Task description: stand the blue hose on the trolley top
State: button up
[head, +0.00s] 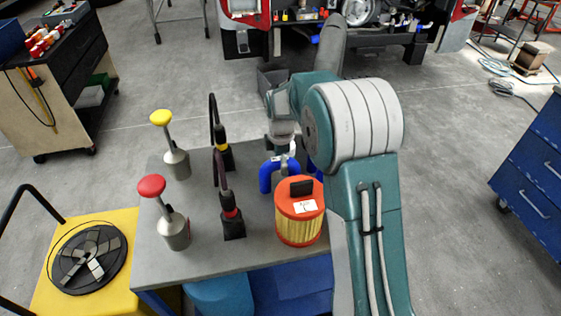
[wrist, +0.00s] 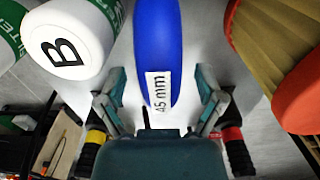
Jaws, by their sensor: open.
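The blue hose (head: 266,180) is on the grey top (head: 190,262) of a blue-framed stand, behind the orange filter; it looks bent, with another blue part (head: 315,171) right of my wrist. My arm hides its middle. In the wrist view the blue hose (wrist: 157,45) carries a white "45 mm" label and runs away from me. My gripper (wrist: 160,88) is open, one finger on each side of the labelled end; I cannot tell whether they touch it. In the head view my gripper (head: 282,152) is over the hose. I cannot tell which surface is the trolley top.
The orange filter (head: 299,225) stands close in front. Yellow-capped (head: 176,160) and red-capped (head: 174,230) tools and two black connectors (head: 232,222) (head: 225,158) stand left. A yellow platform (head: 120,240) holds a black disc.

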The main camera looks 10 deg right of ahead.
jog(key=shift+r, duration=0.1)
notch_tip(320, 180, up, 11)
jog(key=s+r+m+t, duration=0.1)
jog(key=s+r+m, duration=0.3)
jog(key=s+r, duration=0.25)
jog(key=s+d+m+t, duration=0.1)
jog(key=s+m+t, duration=0.3)
jog(key=s+m, duration=1)
jog(key=s, duration=1)
jog(key=shift+s+f+t, duration=0.2)
jog(key=shift+s+t, duration=0.1)
jog(key=shift+s, duration=0.05)
jog(key=shift+c, duration=0.4)
